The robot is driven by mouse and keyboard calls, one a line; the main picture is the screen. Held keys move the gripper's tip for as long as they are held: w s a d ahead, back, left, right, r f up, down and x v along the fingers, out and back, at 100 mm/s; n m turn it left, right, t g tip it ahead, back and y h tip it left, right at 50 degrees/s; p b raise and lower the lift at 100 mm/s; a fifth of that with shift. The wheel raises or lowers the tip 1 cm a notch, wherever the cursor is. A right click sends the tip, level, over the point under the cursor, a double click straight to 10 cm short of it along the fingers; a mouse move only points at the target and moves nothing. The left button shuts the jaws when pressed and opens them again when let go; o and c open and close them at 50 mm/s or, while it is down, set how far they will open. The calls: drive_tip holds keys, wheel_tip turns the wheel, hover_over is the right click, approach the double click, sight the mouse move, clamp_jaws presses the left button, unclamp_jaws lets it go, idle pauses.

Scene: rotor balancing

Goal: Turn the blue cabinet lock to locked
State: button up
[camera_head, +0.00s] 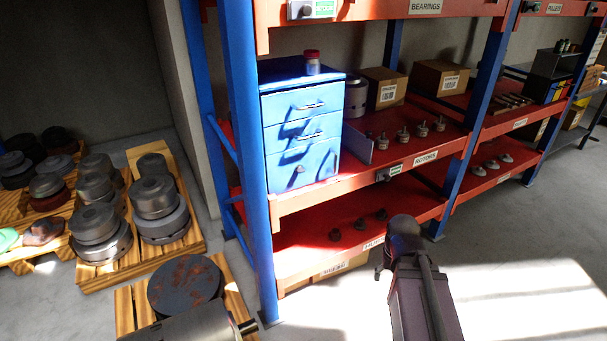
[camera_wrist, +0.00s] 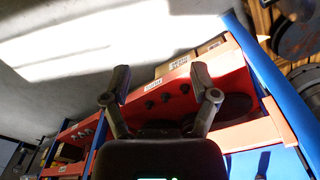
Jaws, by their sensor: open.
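The blue cabinet (camera_head: 272,128) stands on the red middle shelf at the left end of the rack in the head view. Its front has several drawers with handles. A small light knob-like part (camera_head: 299,169) sits low on the front and may be the lock; its turn position is too small to tell. My gripper (camera_wrist: 160,69) is open and empty in the wrist view, with its two fingers spread. It points towards the rack's red shelves, apart from the cabinet. In the head view my arm stands in front of the rack, right of the cabinet, and the gripper fingers cannot be made out.
A red-capped jar (camera_head: 312,65) stands on the cabinet. A thin grey plate (camera_head: 357,143), cardboard boxes (camera_head: 384,88) and several small metal parts (camera_head: 403,134) are to its right. A blue upright (camera_head: 251,170) rises at its left. Pallets with metal rotors (camera_head: 155,195) lie left. The right floor is clear.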

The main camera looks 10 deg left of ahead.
drive_tip(key=w+f+m+t+h+b, duration=0.1)
drive_tip(key=w+f+t+b, duration=0.2)
drive_tip(key=w, duration=0.4)
drive_tip(key=w+f+t+h+b, duration=0.1)
drive_tip(key=w+f+t+b, duration=0.15)
drive_tip(key=w+b, duration=0.35)
drive_tip(key=w+a+r+t+y+b, duration=0.1)
drive_tip(key=w+a+t+b, duration=0.25)
drive_tip(key=w, duration=0.35)
drive_tip(key=w+a+r+t+y+b, duration=0.1)
drive_tip(key=w+a+t+b, duration=0.1)
drive_tip(key=w+t+b, duration=0.45)
drive_tip(key=n+t+y+b, duration=0.3)
drive_tip(key=n+y+b, duration=0.5)
drive_tip(key=y, duration=0.5)
approach(302, 171)
drive_tip(key=v, duration=0.4)
drive_tip(key=shift+s, duration=0.15)
drive_tip(key=p+x, duration=0.5)
drive_tip(key=x, duration=0.8)
drive_tip(key=shift+w+a+p, duration=0.25)
drive_tip(key=shift+w+p, duration=0.05)
drive_tip(key=shift+w, duration=0.1)
drive_tip(key=shift+c, duration=0.2)
clamp_jaws()
